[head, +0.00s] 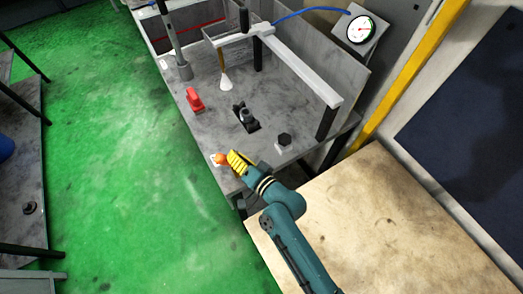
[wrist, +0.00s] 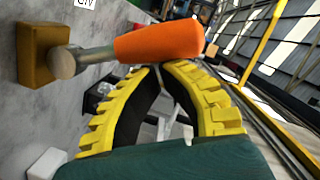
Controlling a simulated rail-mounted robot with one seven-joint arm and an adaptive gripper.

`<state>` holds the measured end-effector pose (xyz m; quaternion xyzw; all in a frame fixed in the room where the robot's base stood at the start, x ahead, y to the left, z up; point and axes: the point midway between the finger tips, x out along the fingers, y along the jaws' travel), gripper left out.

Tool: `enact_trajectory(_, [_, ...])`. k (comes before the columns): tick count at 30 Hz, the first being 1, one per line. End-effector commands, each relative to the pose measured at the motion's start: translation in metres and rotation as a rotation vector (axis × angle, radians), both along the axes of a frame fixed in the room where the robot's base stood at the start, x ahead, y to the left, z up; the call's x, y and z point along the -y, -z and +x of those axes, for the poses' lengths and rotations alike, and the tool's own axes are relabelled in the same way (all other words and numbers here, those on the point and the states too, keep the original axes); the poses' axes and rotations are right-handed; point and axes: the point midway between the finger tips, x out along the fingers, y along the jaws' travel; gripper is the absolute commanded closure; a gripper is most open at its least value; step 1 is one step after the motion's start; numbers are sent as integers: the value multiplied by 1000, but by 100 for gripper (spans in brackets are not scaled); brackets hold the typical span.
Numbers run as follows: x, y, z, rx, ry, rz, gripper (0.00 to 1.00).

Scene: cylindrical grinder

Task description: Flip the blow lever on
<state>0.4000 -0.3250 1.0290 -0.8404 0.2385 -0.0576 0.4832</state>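The blow lever has an orange handle (wrist: 160,40) on a metal stem and a brass block (wrist: 38,50) fixed to the grey machine surface. In the head view the orange lever (head: 220,158) is at the near left corner of the machine top. My gripper (head: 232,157) is right beside it. In the wrist view the yellow fingers of my gripper (wrist: 158,66) curve together and their tips meet, with nothing visible between them. The tips are at the lower side of the orange handle; I cannot tell whether they touch it.
A red block (head: 195,100), a black clamp-like part (head: 245,117) and a dark knob (head: 284,140) stand on the machine top. A white rail (head: 305,72) spans above it, near a gauge (head: 361,29). A wooden table (head: 365,220) is at the right; green floor lies left.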

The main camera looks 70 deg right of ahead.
Motion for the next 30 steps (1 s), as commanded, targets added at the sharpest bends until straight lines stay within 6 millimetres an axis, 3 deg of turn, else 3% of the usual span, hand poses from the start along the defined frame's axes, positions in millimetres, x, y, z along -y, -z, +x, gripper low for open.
enact_trajectory(8, [24,-17,-20,5,-11,-6,100])
enact_trajectory(15, [-6,-24,-75,0,-12,1,100])
enact_trajectory(19, [-16,-27,-95,1,-12,-1,100])
enact_trajectory(30, [-23,-31,-106,1,-16,-3,100])
